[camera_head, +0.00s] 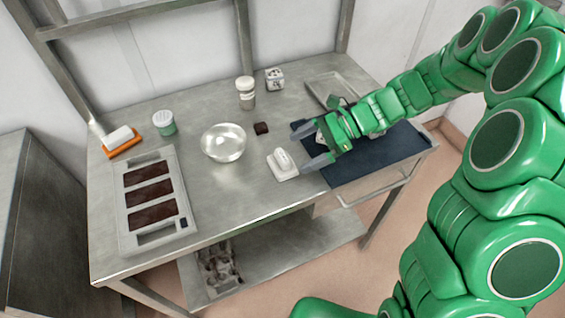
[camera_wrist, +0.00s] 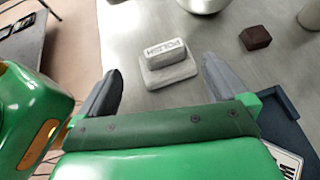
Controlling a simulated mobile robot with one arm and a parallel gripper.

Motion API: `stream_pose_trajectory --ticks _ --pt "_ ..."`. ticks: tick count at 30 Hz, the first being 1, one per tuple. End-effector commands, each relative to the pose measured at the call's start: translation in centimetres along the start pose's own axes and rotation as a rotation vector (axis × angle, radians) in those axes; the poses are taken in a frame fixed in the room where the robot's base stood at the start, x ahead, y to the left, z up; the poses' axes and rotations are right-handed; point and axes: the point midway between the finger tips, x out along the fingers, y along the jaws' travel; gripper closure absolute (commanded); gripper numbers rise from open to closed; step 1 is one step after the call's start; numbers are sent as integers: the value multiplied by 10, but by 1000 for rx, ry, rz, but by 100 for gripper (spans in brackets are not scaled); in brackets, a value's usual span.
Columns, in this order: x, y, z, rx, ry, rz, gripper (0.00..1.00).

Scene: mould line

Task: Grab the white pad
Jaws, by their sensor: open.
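The white pad (camera_head: 283,165) lies on the steel table, left of the dark blue mat. In the wrist view the white pad (camera_wrist: 168,72) is a flat base with a raised block on top bearing dark lettering that looks like "POLISH". My gripper (camera_head: 308,148) is open and empty, just right of the pad and over the mat's left edge in the head view. In the wrist view the pad shows between and beyond the two grey fingertips. No contact with it is visible.
A small brown block (camera_head: 261,128) and a glass bowl (camera_head: 223,143) stand near the pad. A chocolate mould (camera_head: 128,213) and an orange-based white block (camera_head: 121,141) are farther left.

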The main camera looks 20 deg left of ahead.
Motion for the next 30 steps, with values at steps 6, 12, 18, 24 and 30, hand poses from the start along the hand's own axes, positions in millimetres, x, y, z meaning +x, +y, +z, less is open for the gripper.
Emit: stream_pose_trajectory --ticks 6,12,18,24,30 --pt "15 1 1 0 -1 4 0" --pt "34 -1 5 0 1 3 0" --pt "58 -2 7 -2 -1 4 0" --pt "63 -3 6 -1 1 0 0" --pt "63 -3 6 -1 1 0 17"
